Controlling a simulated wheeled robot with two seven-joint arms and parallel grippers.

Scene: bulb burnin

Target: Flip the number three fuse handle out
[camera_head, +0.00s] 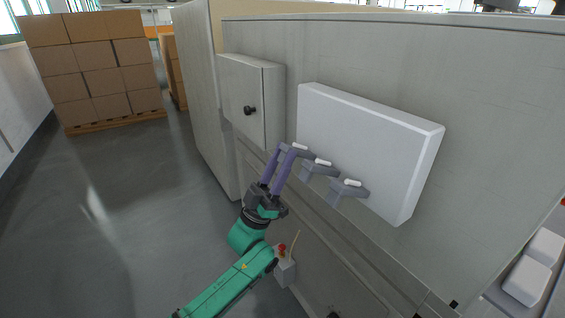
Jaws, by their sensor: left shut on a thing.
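Three grey fuse handles with white grips sit in a row below a white panel: the left one (299,147), the middle one (322,162) and the right one (351,183). No number is readable on them. All three stick out from the cabinet front at a similar angle. My left gripper (283,150), with purple fingers, reaches up from below to the left fuse handle. It is shut on that handle, and the fingers hide part of its left side. My right gripper is not in view.
The white panel (365,145) stands out above the handles. A small grey box with a black knob (250,110) is on the left. Below, a red button (282,247) sits on a small box near my left arm. Stacked cartons (90,70) stand far left; the floor between is clear.

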